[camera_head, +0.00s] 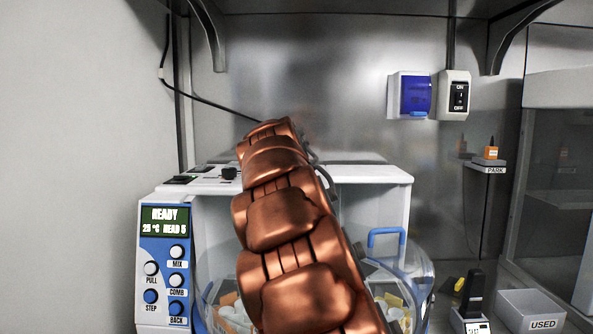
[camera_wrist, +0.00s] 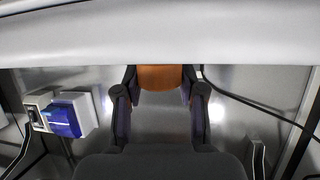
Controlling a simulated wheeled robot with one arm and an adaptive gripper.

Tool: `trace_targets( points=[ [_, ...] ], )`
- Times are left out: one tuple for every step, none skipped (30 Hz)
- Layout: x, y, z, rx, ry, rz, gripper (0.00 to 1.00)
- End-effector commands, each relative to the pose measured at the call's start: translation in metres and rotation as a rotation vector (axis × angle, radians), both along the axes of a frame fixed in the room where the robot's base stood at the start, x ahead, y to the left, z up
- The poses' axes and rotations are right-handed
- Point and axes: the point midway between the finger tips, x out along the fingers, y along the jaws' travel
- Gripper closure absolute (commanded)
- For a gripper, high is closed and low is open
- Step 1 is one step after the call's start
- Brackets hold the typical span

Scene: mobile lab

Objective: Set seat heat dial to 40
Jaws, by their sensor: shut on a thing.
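My gripper (camera_wrist: 160,71) shows in the wrist view, its two dark fingers closed on the sides of an orange block (camera_wrist: 160,79). The block's far part is cut off by a white edge at the top. In the head view my copper arm reaches toward the white machine and hides the gripper and the block. The machine's blue panel (camera_head: 166,217) reads READY, 25 °C, HEAD 5, and has several knobs. A dark knob (camera_head: 229,173) stands on the machine's top. No dial is readable as marked seat heat.
A clear bowl with a blue handle (camera_head: 386,236) is at the machine's front. An orange piece (camera_head: 491,153) sits on the PARK shelf at right. A USED bin (camera_head: 541,325) and a small dark device (camera_head: 473,297) are lower right. An on/off switch (camera_head: 459,96) is on the back wall.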

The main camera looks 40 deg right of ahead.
Motion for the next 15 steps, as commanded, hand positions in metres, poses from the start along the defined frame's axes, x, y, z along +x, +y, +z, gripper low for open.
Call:
trace_targets(
  points=[
    [0.0004,0.0008,0.0003,-0.001,-0.001,0.0,0.95],
    [0.0004,0.0009,0.0004,-0.001,-0.001,0.0,0.95],
    [0.0005,0.0009,0.0002,-0.001,0.0,-0.001,0.95],
    [0.0004,0.001,0.0004,-0.001,0.0,-0.001,0.95],
    [0.0005,0.0009,0.0003,-0.001,-0.001,0.0,0.95],
    [0.0005,0.0009,0.0003,-0.001,-0.001,0.0,0.95],
    [0.0005,0.001,0.0004,-0.001,-0.001,0.0,0.95],
    [0.0005,0.001,0.0004,-0.001,-0.001,0.0,0.95],
    [0.0005,0.001,0.0004,-0.001,-0.001,0.0,0.95],
    [0.0005,0.001,0.0004,-0.001,-0.001,0.0,0.95],
    [0.0005,0.001,0.0004,-0.001,-0.001,0.0,0.95],
    [0.0005,0.001,0.0004,-0.001,-0.001,0.0,0.56],
    [0.0005,0.001,0.0004,-0.001,-0.001,0.0,0.53],
    [0.0004,0.001,0.0004,-0.001,-0.001,0.0,0.5],
    [0.0004,0.0008,0.0003,0.0,0.0,0.0,0.46]
  ],
)
